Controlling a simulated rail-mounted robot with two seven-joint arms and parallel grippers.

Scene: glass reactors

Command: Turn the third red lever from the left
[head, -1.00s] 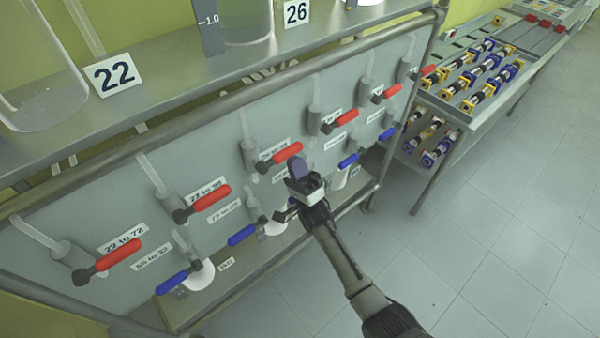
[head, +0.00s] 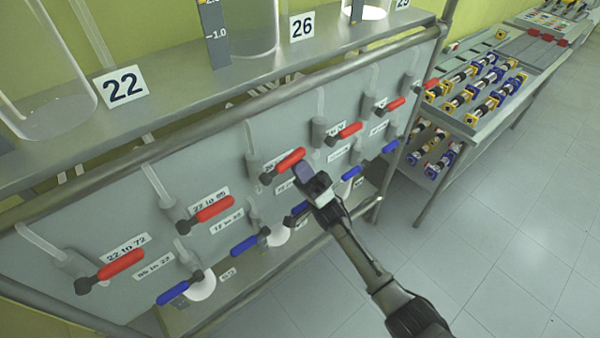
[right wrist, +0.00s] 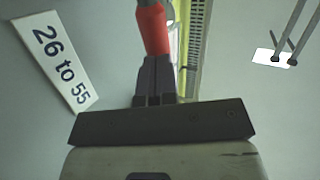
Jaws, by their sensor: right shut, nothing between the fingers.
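A row of red levers runs along the grey panel. The third from the left (head: 290,161) slants up to the right, a little steeper than the red levers to its left (head: 214,209) (head: 120,264). My right gripper (head: 302,170) is shut and empty, with its tip just under the free end of this lever. In the right wrist view a red lever (right wrist: 153,28) lies just beyond the shut fingertips (right wrist: 155,65). They look very near it or touching; I cannot tell which. A "26 to 55" label (right wrist: 60,60) is beside it. My left gripper is not in view.
Blue levers (head: 245,245) form a lower row close below the red ones. A metal rail (head: 190,140) and a shelf (head: 215,80) with glass vessels (head: 45,85) are above. A table with colored parts (head: 475,90) stands at right. The floor (head: 480,240) is clear.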

